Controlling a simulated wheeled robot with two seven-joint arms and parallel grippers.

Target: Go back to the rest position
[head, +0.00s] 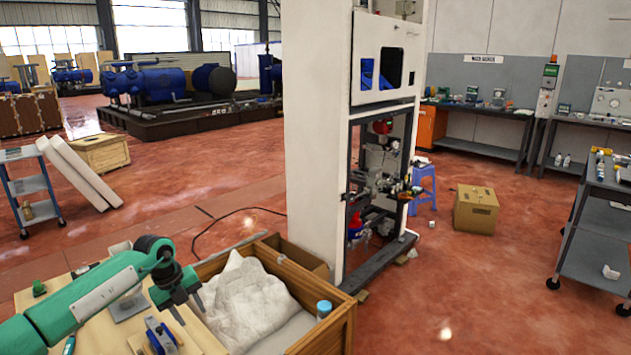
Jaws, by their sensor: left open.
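My left arm, green with a white panel, comes in from the lower left over a pale wooden table top. My left gripper (180,305) points down beside the left edge of a wooden crate (339,327). It is open, and I see nothing between its fingers. The white cloth (243,298) lies in the crate to the right of the gripper. A bottle with a blue cap (323,308) stands at the crate's right side. My right gripper is not in view.
A tall white dispenser cabinet (318,130) with its lower inside exposed stands just behind the crate. A blue device (160,337) lies on the table below my gripper. A cardboard box (476,209), a blue stool (424,185) and a grey cart (598,230) stand right. Red floor between is mostly clear.

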